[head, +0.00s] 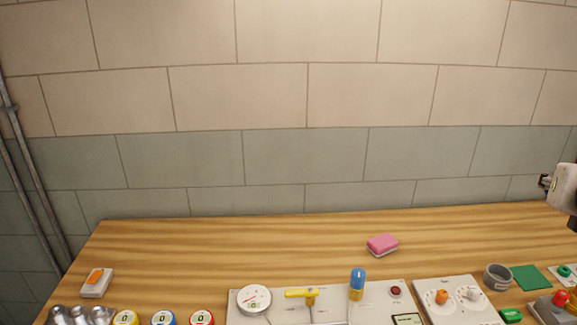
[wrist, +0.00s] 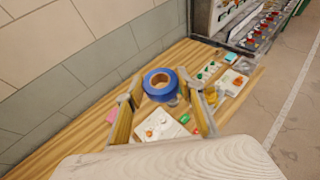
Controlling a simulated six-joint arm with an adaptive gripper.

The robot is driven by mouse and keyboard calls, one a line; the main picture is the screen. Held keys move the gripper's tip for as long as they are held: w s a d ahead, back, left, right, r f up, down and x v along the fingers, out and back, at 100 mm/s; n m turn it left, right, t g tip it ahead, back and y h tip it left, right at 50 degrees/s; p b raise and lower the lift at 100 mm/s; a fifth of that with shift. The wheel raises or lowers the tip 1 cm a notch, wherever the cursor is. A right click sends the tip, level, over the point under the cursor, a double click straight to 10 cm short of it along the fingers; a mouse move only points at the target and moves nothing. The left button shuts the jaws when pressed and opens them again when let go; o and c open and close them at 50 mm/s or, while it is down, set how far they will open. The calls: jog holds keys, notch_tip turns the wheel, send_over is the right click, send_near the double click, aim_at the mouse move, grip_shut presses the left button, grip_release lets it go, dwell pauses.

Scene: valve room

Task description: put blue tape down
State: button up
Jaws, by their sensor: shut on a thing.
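The blue tape (wrist: 160,84) is a thick blue roll with an open brown-looking centre. It is in the wrist view, between the tips of my gripper's two fingers. My gripper (wrist: 161,88) is shut on it and holds it over the wooden bench. How high it is above the bench is hard to tell. In the head view only a pale part of my arm shows at the right edge; the fingertips and the blue tape are not in that view.
A pink sponge (head: 382,244) lies there. A grey ring-shaped item (head: 497,276) and a green square (head: 530,277) lie at the right. Panels with a gauge (head: 254,300), knobs and valves line the front.

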jog(key=w+a+f+n+t+y, duration=0.1)
jog(key=w+a+n+y, duration=0.3)
jog(key=a, duration=0.5)
jog(key=w+a+n+t+y, duration=0.2)
jog(key=w+a+y, duration=0.1)
jog(key=w+a, duration=0.4)
jog(key=n+g+y, duration=0.4)
jog(key=n+y, duration=0.7)
send_over(315, 255)
notch_tip(315, 255, down, 30)
jog(key=shift+r, duration=0.1)
jog(key=shift+f, duration=3.1)
jog(key=shift+f, duration=1.9)
